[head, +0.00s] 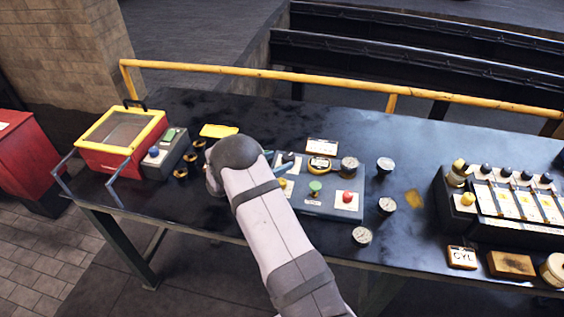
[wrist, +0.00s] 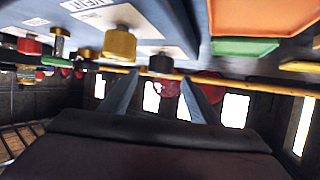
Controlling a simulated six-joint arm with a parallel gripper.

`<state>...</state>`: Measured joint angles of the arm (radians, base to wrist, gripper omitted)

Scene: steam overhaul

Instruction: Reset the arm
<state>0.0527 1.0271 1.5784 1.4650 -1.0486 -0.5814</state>
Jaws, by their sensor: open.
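My gripper is largely hidden behind my own arm in the head view, over the left part of a grey-blue control panel (head: 330,209). In the wrist view my gripper (wrist: 160,100) is open, with two blue-grey fingers apart and nothing clearly held between them. The panel carries a green knob (head: 315,187), a red knob (head: 347,197) and a partly hidden yellow one. In the wrist view the picture looks upside down. A yellow knob (wrist: 119,45) and a dark knob (wrist: 161,63) show near the fingers. I cannot tell whether the fingers touch anything.
A dark workbench (head: 400,235) carries everything. A red box with yellow rim (head: 105,160) and a grey button box (head: 165,156) stand left. Several round gauges (head: 387,205) sit right of the panel, then a black rack (head: 510,232). A yellow rail (head: 300,76) runs along the back.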

